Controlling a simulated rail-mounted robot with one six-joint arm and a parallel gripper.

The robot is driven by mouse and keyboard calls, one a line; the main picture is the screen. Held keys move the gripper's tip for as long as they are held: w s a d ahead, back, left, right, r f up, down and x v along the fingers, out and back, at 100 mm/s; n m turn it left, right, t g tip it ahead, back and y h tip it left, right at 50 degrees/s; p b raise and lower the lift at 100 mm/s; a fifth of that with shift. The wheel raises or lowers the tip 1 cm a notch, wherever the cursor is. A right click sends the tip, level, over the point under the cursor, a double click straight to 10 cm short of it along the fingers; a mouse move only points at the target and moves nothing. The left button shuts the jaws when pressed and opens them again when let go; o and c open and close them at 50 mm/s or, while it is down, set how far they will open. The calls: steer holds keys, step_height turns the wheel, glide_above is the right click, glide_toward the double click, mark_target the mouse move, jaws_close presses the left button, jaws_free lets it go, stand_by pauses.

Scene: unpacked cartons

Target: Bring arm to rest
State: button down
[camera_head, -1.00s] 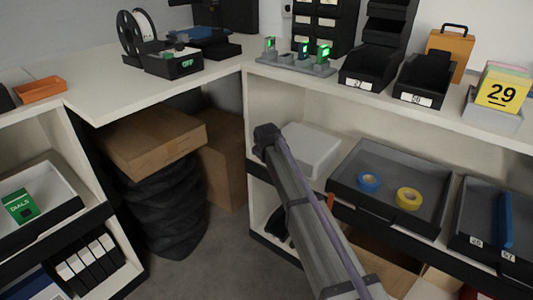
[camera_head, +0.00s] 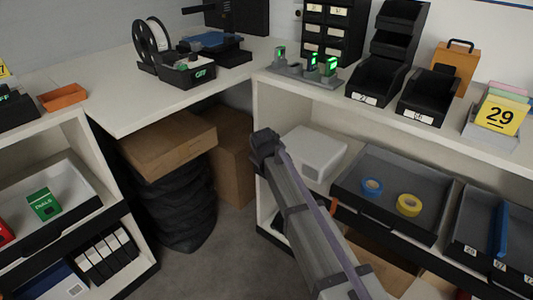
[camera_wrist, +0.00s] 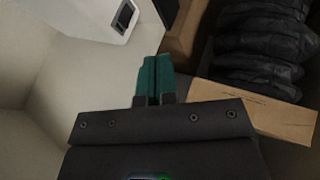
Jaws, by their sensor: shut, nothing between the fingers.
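My arm reaches up from the bottom of the head view, in front of the right-hand shelf unit. Its dark end is near the middle of that view, and the fingers are hidden there. In the wrist view my gripper (camera_wrist: 153,75) shows as two teal fingers lying side by side. They are shut with nothing between them. No object touches the fingertips.
A white box (camera_head: 318,155) sits on the shelf just right of my arm's end. A grey tray (camera_head: 425,222) with two tape rolls lies further right. Cardboard boxes (camera_head: 168,147) and a black ribbed stack (camera_head: 175,215) stand left. Grey floor (camera_head: 225,255) is open between the units.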

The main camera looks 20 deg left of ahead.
steer(key=shift+f, duration=0.1)
steer(key=s+d+f+m+g+h, duration=0.15)
steer(key=s+d+m, duration=0.25)
steer(key=s+d, duration=0.75)
steer(key=s+d+f+m+g, duration=0.1)
steer(key=s+d+m+g, duration=0.3)
steer(key=d, duration=1.4)
steer(key=s+d+f+m+g+h, duration=0.1)
steer(key=s+d+m, duration=0.55)
steer(key=d, duration=0.85)
step_height(320, 180, up, 31)
steer(key=s+n+p, duration=0.1)
steer(key=p, duration=3)
steer(key=shift+a+r, duration=0.15)
steer(key=shift+a, duration=0.05)
